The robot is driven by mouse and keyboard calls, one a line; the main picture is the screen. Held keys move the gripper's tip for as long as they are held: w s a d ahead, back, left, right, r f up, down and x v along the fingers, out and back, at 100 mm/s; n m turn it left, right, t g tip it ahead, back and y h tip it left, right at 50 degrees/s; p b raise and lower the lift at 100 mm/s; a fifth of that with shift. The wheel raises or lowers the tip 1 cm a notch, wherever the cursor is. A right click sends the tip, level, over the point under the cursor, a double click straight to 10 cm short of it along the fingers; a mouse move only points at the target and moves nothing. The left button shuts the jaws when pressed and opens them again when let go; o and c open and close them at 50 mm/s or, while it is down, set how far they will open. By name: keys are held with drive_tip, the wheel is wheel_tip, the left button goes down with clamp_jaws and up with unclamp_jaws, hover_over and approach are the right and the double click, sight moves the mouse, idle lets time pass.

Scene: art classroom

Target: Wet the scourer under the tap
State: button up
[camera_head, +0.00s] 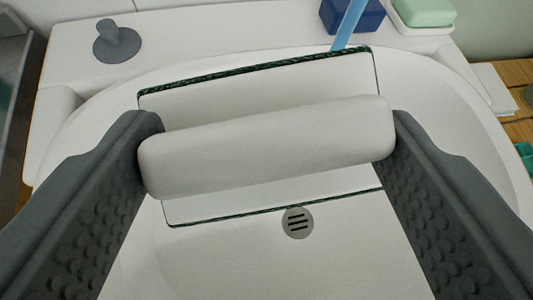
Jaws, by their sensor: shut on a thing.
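My gripper (272,150) is shut on the scourer by its thick white rounded bar, with one grey finger at each end. The scourer's flat white plate (225,98) shows behind and below the bar, with a thin dark green edge along its far and near sides. Its underside is hidden. I hold it over the white sink basin (450,115). A pale blue strip (349,22), which looks like running water, comes down from the top edge and ends visually at the scourer's far edge. Whether it touches the scourer I cannot tell. The tap's spout is out of view.
A round grey drain (298,222) lies in the basin. On the back ledge are a grey knob (118,42) at left, a dark blue block (366,17) and green soap (424,11) on a white dish. A wooden surface (518,72) lies at right.

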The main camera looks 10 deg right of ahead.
sight(375, 187)
drive_tip(key=shift+w+d+f, duration=0.1)
drive_tip(key=shift+w+f, duration=0.15)
drive_tip(key=shift+w, duration=0.95)
drive_tip(key=shift+w+d+f, duration=0.1)
drive_tip(key=shift+w+f, duration=0.1)
drive_tip(key=shift+w, duration=0.95)
drive_tip(key=shift+w+d+f, duration=0.1)
drive_tip(key=shift+w+f, duration=0.15)
drive_tip(key=shift+w, duration=0.95)
drive_tip(key=s+d, duration=0.4)
drive_tip(key=s, duration=0.2)
drive_tip(key=shift+s+d, duration=0.25)
drive_tip(key=shift+d, duration=0.05)
drive_tip(key=s+d+r, duration=0.3)
drive_tip(key=s+r, duration=0.1)
idle(0.5)
idle(0.7)
drive_tip(key=w+a+f, duration=0.1)
drive_tip(key=w+f, duration=0.1)
drive_tip(key=w+a+f, duration=0.2)
drive_tip(key=shift+w+a, duration=0.2)
drive_tip(key=shift+w, duration=0.1)
